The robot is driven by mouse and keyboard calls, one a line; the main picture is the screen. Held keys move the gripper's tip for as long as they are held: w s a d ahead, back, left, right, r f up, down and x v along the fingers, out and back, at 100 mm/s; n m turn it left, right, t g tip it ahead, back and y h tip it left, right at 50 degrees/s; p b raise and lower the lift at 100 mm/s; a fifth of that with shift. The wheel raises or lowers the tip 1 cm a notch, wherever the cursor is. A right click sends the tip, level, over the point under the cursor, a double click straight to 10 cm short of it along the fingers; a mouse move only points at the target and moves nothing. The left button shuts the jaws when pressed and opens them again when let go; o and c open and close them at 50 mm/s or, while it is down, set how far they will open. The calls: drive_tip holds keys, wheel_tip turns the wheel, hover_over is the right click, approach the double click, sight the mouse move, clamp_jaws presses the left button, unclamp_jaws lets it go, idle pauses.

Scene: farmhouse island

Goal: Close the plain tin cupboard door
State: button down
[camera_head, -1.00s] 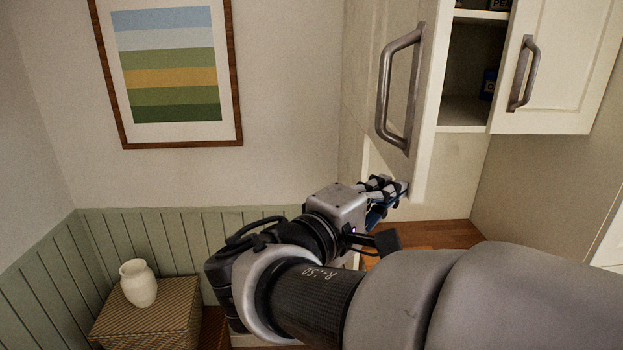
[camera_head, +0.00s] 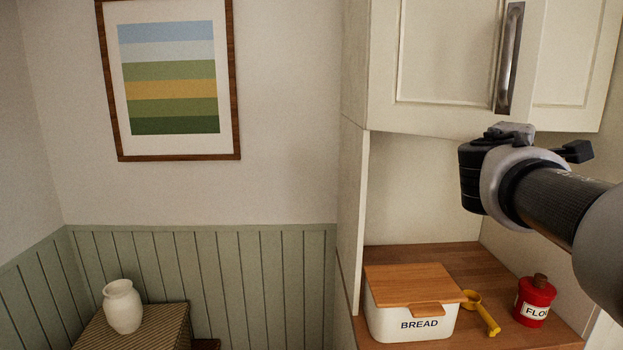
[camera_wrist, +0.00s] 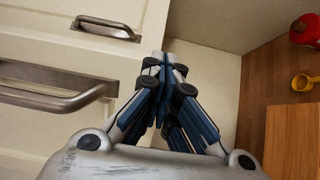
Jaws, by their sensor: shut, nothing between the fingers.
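The cream left cupboard door (camera_head: 445,55) hangs across the cupboard front in the head view, its grey bar handle (camera_head: 509,58) near its right edge. Whether it is flush or slightly ajar I cannot tell. The right door (camera_head: 575,60) is beside it. The wrist view shows two bar handles, a nearer one (camera_wrist: 60,98) and a farther one (camera_wrist: 105,28). My gripper (camera_wrist: 164,62) is shut and empty, its fingertips by the lower edge of the doors; contact is unclear. In the head view my wrist is below the handle, and the fingers are hidden.
Below the cupboard, a wooden worktop (camera_head: 455,260) holds a bread bin (camera_head: 405,325), a yellow scoop (camera_head: 485,315) and a red flour tin (camera_head: 535,300). A white vase (camera_head: 122,307) stands on a woven chest (camera_head: 155,325) at left. A framed picture (camera_head: 170,75) hangs on the wall.

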drive_tip(key=w+d+n+t+y+p, duration=0.1)
drive_tip(key=w+d, duration=0.4)
drive_tip(key=w, duration=0.5)
drive_tip(key=w+d+n+t+y+p, duration=0.2)
drive_tip(key=w+d+n+y+p, duration=0.1)
drive_tip(key=w, duration=0.7)
drive_tip(key=shift+d+y, duration=0.7)
drive_tip(key=shift+d, duration=0.4)
drive_tip(key=shift+s+a, duration=0.1)
